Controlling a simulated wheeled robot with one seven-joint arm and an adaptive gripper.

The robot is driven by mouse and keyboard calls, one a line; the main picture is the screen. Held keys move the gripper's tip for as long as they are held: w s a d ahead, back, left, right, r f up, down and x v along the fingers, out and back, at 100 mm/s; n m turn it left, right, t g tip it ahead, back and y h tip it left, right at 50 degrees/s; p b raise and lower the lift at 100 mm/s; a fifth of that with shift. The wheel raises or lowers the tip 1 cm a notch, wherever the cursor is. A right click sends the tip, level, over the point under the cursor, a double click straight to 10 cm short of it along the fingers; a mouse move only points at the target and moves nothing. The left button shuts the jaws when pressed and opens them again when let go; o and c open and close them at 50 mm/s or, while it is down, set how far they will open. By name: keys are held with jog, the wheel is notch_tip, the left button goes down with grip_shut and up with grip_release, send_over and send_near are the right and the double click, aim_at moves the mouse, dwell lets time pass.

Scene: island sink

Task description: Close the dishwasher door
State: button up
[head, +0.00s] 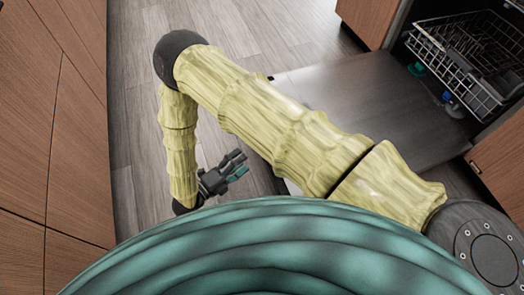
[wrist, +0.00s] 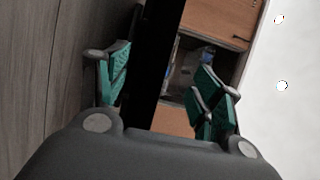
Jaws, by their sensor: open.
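The dishwasher door (head: 340,95) is a grey metal panel at the upper right of the head view. It lies folded down, open, in front of the dishwasher (head: 425,75), and my arm hides part of its near left side. My gripper (head: 235,165) is open and empty, to the left of the door's outer edge, over the floor. In the wrist view my gripper (wrist: 160,65) shows its two teal-padded fingers spread apart. A dark band runs between them; I cannot tell whether it is the door seen edge-on.
A wire rack (head: 465,60) with a few blue and green items is in the dishwasher. Wooden cabinets flank the dishwasher, and a wooden cabinet wall (head: 50,130) runs along the left. The wood floor (head: 140,120) between is clear.

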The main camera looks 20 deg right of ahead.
jog(key=b+x, duration=0.1)
jog(key=x, duration=0.2)
jog(key=b+x, duration=0.2)
jog(key=x, duration=0.1)
jog(key=f+b+x, duration=0.1)
jog(key=b+x, duration=0.1)
jog(key=x, duration=0.1)
jog(key=shift+d, duration=0.15)
jog(key=shift+b+x, duration=0.45)
jog(key=shift+x, duration=0.35)
jog(key=shift+r, duration=0.1)
jog(key=c, duration=1.5)
jog(key=shift+o, duration=0.3)
jog(key=shift+r, duration=0.15)
